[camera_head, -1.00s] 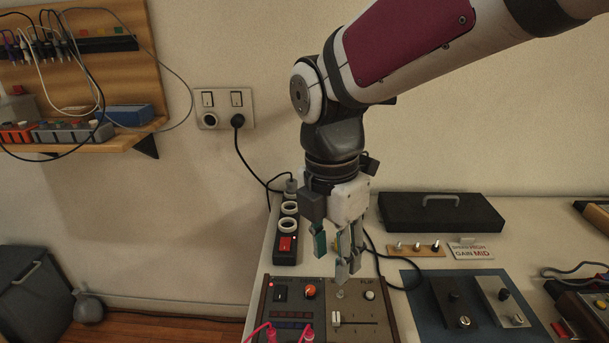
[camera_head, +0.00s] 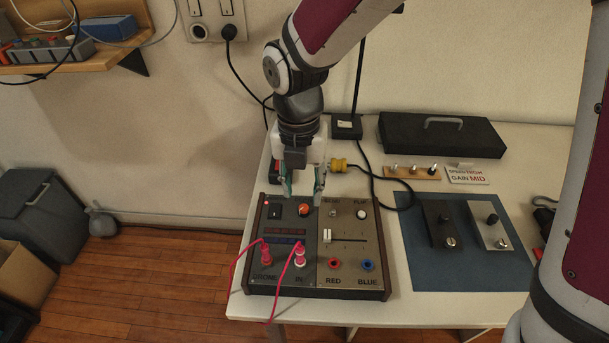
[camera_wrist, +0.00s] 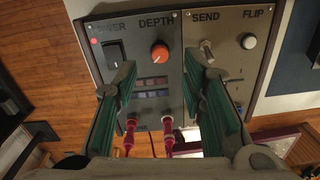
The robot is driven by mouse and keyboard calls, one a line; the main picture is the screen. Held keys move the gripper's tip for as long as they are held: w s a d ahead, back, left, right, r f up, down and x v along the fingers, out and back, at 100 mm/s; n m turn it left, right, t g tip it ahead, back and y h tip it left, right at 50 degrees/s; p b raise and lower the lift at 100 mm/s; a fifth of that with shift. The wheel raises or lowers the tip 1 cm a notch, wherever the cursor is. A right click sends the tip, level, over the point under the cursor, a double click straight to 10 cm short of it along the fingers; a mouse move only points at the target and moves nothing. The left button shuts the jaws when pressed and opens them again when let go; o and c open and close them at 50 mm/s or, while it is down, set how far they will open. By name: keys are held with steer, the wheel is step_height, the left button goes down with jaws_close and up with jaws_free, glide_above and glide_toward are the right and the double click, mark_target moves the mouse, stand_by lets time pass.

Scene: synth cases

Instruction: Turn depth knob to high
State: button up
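The depth knob (camera_head: 304,209) is a small orange knob with a pale pointer mark on the panel of a wood-sided control box (camera_head: 318,284). In the wrist view the orange knob (camera_wrist: 160,52) sits under the label DEPTH, between the fingers and beyond their tips. The mark's exact direction is too small to tell. My gripper (camera_head: 303,196) is above the box's back edge, pointing down, with its two green-padded fingers apart. In the wrist view the open gripper (camera_wrist: 163,80) holds nothing. I cannot tell contact with the knob, but the fingers look apart from it.
Beside the knob are a black power switch (camera_wrist: 114,54), a SEND toggle (camera_wrist: 206,52) and a white FLIP button (camera_wrist: 248,41). Pink cables (camera_head: 267,255) plug into the box's front. A blue mat (camera_head: 420,270) with two small devices lies right. A sign (camera_head: 468,175) reads GAIN MID.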

mark_target(304, 207)
steer(key=shift+d+f+b, duration=0.1)
steer(key=shift+f+b, duration=0.3)
steer(key=shift+f, duration=2.15)
jaws_close()
